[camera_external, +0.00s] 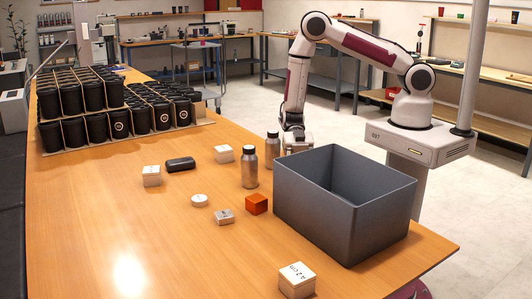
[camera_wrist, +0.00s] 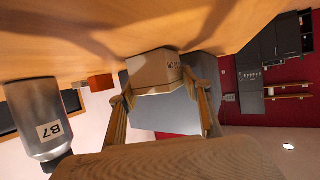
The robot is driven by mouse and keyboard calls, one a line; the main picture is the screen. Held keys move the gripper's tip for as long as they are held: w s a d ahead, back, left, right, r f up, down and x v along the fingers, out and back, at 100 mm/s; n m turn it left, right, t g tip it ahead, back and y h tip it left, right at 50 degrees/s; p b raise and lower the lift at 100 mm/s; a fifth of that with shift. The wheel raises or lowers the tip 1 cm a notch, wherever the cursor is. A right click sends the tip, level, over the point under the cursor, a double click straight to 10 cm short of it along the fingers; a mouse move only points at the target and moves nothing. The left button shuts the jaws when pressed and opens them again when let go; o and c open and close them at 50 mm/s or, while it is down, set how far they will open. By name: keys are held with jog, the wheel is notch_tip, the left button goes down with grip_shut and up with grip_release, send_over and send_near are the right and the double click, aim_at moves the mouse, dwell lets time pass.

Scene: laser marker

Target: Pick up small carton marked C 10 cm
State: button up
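A small pale carton (camera_wrist: 155,72) stands on the table between my fingertips in the wrist view; dark writing shows on its face, too small to read. In the external view a pale carton (camera_external: 298,144) shows at my gripper (camera_external: 291,132), partly hidden. My gripper also shows in the wrist view (camera_wrist: 158,90), its fingers apart on either side of the carton. Whether they touch it I cannot tell. Other white cartons stand at the middle left (camera_external: 151,178), the middle (camera_external: 224,154) and the front (camera_external: 297,280) of the table.
A metal bottle marked B7 (camera_wrist: 40,115) stands close by; two bottles (camera_external: 249,168) (camera_external: 272,150) show outside. A grey bin (camera_external: 340,215), orange cube (camera_external: 257,204), white disc (camera_external: 200,200), black case (camera_external: 180,164) and racked black cups (camera_external: 75,133) share the table. Front left is clear.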

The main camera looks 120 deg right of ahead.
jog(key=shift+r, duration=0.1)
jog(key=shift+c, duration=0.2)
jog(key=shift+r, duration=4.9)
